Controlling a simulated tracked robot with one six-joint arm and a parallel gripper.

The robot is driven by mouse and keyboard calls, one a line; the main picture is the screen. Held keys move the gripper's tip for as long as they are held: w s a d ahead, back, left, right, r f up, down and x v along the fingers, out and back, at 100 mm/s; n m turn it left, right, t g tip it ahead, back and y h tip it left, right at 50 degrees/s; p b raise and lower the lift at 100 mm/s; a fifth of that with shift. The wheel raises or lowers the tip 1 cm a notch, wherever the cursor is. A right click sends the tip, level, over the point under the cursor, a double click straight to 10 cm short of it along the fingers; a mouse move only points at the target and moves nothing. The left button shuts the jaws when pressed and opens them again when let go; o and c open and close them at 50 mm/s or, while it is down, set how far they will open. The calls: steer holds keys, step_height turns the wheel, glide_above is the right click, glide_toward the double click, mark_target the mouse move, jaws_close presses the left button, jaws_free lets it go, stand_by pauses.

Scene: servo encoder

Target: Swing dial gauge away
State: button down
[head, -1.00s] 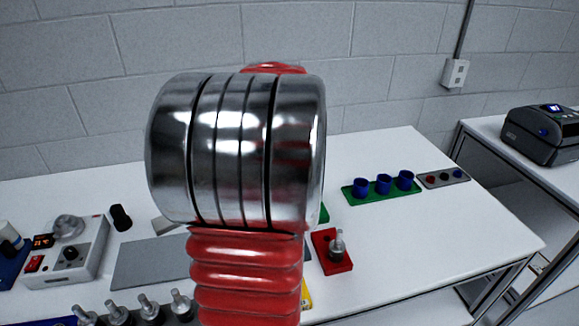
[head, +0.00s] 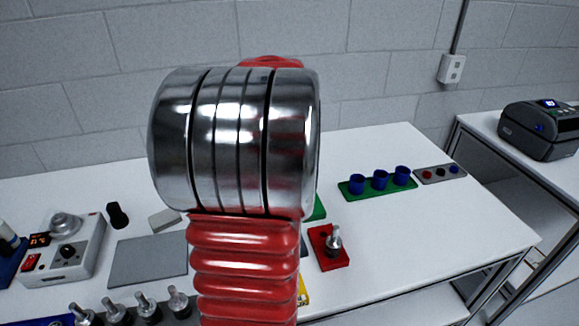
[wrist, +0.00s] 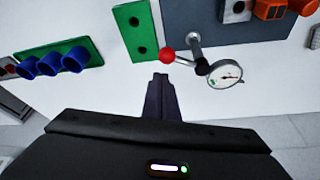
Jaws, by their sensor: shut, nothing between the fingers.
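The dial gauge (wrist: 225,74) shows in the wrist view, right of centre. The arm joins a silver post (wrist: 194,42) at the grey-blue plate. My gripper (wrist: 161,80) is shut and empty, its fingers together just below the red ball and left of the dial. I cannot tell whether the fingertips touch the ball. In the head view, my own arm hides the gauge and the gripper.
A green plate with two holes (wrist: 136,30) lies left of the post. A green tray (head: 377,188) with blue cups stands on the right of the table. A red block (head: 328,247) holds a metal-shafted part. An orange part (wrist: 272,8) is beyond the gauge.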

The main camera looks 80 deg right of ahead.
step_height(320, 180, up, 10)
steer(key=a, duration=0.1)
stand_by(0.7)
steer(key=shift+f, duration=0.1)
stand_by(0.5)
